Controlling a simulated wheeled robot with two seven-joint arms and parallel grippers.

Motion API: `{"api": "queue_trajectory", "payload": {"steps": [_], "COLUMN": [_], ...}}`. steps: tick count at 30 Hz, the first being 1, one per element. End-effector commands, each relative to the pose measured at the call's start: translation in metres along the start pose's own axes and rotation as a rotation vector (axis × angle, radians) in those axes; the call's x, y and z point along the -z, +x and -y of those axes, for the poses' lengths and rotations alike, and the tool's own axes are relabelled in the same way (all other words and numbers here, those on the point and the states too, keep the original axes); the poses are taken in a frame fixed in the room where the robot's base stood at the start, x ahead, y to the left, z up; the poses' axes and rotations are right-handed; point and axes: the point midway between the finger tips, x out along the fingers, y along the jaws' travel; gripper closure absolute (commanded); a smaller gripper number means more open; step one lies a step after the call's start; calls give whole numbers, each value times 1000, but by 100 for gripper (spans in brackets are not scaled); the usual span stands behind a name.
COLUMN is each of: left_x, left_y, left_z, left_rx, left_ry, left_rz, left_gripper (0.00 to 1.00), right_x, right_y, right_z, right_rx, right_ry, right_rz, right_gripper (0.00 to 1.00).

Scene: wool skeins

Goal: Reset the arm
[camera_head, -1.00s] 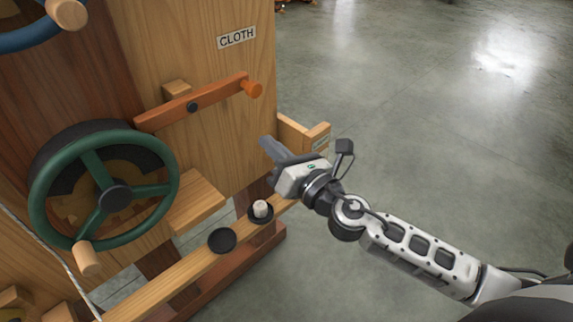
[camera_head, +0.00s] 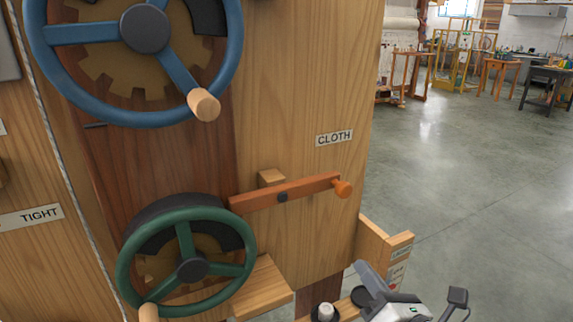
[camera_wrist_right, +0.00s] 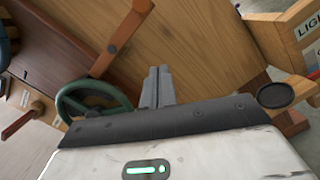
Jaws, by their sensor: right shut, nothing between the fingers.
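My right gripper (camera_head: 372,280) is at the bottom of the head view, right of the green wheel, in front of the low wooden rail. In the right wrist view its two grey fingers (camera_wrist_right: 157,88) are together with nothing between them. The green handwheel (camera_head: 190,268) is on the wooden machine at lower left, and it also shows in the right wrist view (camera_wrist_right: 70,104). An orange lever (camera_head: 290,193) with an orange knob (camera_head: 342,188) sits above it, under the CLOTH label (camera_head: 334,137). My left gripper is not in view.
A blue handwheel (camera_head: 146,30) with a wooden handle is at upper left. A TIGHT label (camera_head: 38,216) is at far left. A white peg (camera_head: 325,312) stands in a dark cup near my gripper. A small wooden box (camera_head: 392,248) juts out at right. Open concrete floor (camera_head: 470,180) lies beyond.

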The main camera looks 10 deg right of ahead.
Motion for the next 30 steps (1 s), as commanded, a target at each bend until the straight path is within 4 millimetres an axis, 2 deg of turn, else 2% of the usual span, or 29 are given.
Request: {"api": "queue_trajectory", "payload": {"steps": [5,6,9,12,15,18,20,30], "left_x": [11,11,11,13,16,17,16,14], "left_y": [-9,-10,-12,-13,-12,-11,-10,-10], "left_z": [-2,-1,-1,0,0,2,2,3], "left_rx": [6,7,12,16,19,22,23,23], "left_ry": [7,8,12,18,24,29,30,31], "left_rz": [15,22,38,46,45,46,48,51], "left_gripper": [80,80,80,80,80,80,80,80], "right_x": [40,53,85,112,130,139,142,143], "right_y": [-33,-44,-74,-101,-120,-131,-133,-133], "right_z": [15,17,18,11,3,-3,-5,-5], "right_rx": [242,316,505,671,791,856,873,877], "right_ry": [797,1021,1549,1990,2300,2474,2522,2536], "right_rz": [-42,-38,11,97,186,247,264,267], "right_gripper": [100,100,100,100,100,100,100,100]}}
